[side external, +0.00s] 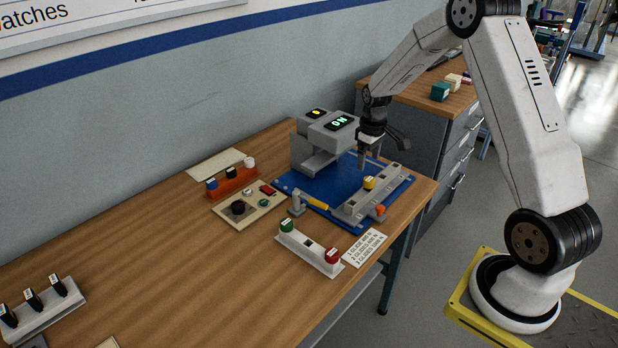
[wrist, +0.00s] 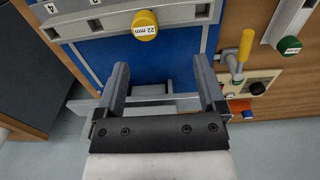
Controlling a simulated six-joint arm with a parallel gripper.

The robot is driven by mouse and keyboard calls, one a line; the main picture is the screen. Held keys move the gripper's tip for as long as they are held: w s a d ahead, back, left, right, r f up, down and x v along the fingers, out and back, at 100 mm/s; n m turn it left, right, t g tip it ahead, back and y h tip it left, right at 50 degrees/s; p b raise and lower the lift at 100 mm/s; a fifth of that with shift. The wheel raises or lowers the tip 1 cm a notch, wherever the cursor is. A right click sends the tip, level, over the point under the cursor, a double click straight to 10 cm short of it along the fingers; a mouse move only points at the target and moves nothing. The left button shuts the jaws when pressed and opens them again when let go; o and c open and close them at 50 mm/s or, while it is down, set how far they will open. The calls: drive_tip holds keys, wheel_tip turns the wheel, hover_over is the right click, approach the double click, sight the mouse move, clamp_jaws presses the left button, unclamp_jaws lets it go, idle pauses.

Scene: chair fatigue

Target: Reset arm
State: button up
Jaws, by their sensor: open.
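My gripper (side external: 376,160) hangs above the blue base plate (side external: 318,186) of the test machine at the right end of the wooden table. In the wrist view my gripper (wrist: 162,82) has its two fingers wide apart with nothing held between them. A grey machine head (side external: 325,137) with a green lit display stands behind it. A yellow knob (side external: 369,183) sits on the grey rail (side external: 352,208) in front of the gripper. The knob reads "22 mm" in the wrist view (wrist: 145,26), ahead of the fingertips and apart from them.
A control panel (side external: 249,207), an orange rack (side external: 232,184) with several knobs and a white rack (side external: 296,246) with green and red knobs stand left of the machine. A lever with a yellow handle (side external: 318,203) is close by. A drawer cabinet (side external: 425,135) stands behind right.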

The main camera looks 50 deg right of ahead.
drive_tip(key=s+a+r, duration=0.1)
drive_tip(key=s+a, duration=0.3)
drive_tip(key=a, duration=0.3)
drive_tip(key=s+a+r+t, duration=0.1)
drive_tip(key=s+a+r, duration=0.1)
drive_tip(key=s+a, duration=0.3)
drive_tip(key=s+a+r+t, duration=0.1)
drive_tip(key=s+a, duration=0.3)
drive_tip(key=a, duration=0.7)
drive_tip(key=shift+s+r, duration=0.4)
drive_tip(key=shift+r, duration=0.3)
drive_tip(key=shift+o, duration=0.2)
drive_tip(key=shift+w, duration=0.1)
